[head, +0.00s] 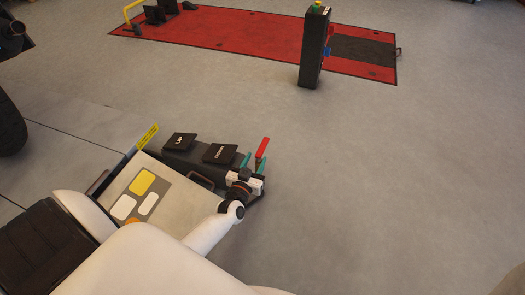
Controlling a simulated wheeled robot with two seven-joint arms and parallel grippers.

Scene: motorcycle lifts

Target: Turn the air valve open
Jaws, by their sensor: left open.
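The air valve's red handle (263,147) stands up, slightly tilted, at the right end of a dark pedal unit (195,165) on the floor. My left gripper (253,162) is open, with its teal fingertips close to the lower part of the red handle. One fingertip is left of the handle and the other is just below it. I cannot tell whether they touch it. The valve body is hidden behind the gripper. My right gripper is not in view.
The unit has two black pedals, UP (180,142) and DOWN (220,153). A red lift platform (240,30) lies flat at the back, with a black post (313,50) at its near edge. The grey floor to the right is clear.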

